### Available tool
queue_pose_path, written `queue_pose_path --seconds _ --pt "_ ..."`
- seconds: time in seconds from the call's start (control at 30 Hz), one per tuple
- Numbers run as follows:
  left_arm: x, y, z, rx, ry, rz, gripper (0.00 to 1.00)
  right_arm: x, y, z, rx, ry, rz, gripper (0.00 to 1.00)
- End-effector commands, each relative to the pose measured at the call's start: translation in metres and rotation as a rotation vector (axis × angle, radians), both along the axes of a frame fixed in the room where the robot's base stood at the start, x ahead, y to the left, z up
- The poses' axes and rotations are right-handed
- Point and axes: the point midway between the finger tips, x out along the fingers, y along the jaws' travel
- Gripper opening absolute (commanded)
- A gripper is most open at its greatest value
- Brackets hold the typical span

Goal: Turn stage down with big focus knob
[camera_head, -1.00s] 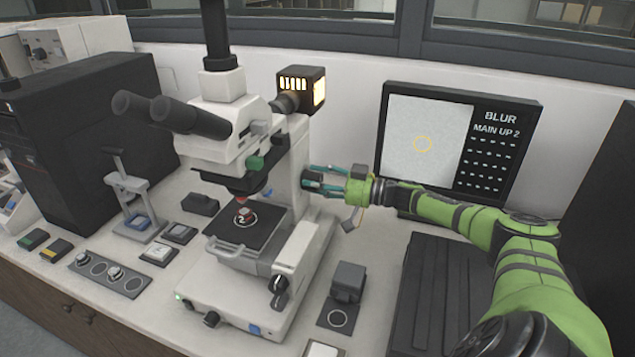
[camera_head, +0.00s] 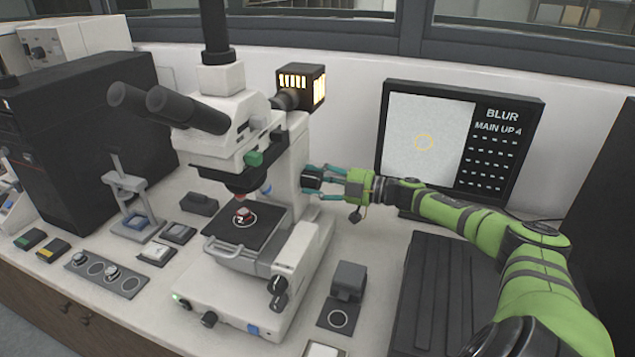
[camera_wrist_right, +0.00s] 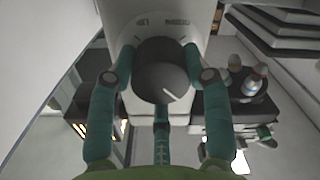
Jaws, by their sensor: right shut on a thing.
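The white microscope (camera_head: 284,163) stands on the bench. Its big focus knob (camera_head: 312,181) is a dark round knob on the side of the stand. My right gripper (camera_head: 318,184) is shut on this knob, with its teal fingers on either side. In the right wrist view the knob (camera_wrist_right: 162,72) fills the space between the fingers and shows a pale line on its face. The dark stage (camera_head: 262,243) carries a small red-and-white sample (camera_head: 243,216) below the objective. The monitor (camera_head: 430,135) reads "BLUR" and "MAIN UP 4". My left gripper is out of view.
Smaller dark knobs (camera_head: 278,285) sit low on the microscope's near side. A grey block (camera_head: 349,279) stands to the right of its base, and a dark ribbed panel (camera_head: 445,290) lies below my right arm. A black machine (camera_head: 85,125) stands at the left.

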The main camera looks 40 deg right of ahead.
Motion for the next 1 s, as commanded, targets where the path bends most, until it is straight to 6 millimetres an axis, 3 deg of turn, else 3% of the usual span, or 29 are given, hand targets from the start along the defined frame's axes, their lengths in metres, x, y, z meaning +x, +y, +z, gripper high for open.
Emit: queue_pose_path --seconds 1.0 --pt "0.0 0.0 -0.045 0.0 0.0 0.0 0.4 0.0 0.001 0.0 -0.814 -0.43 -0.003 0.17"
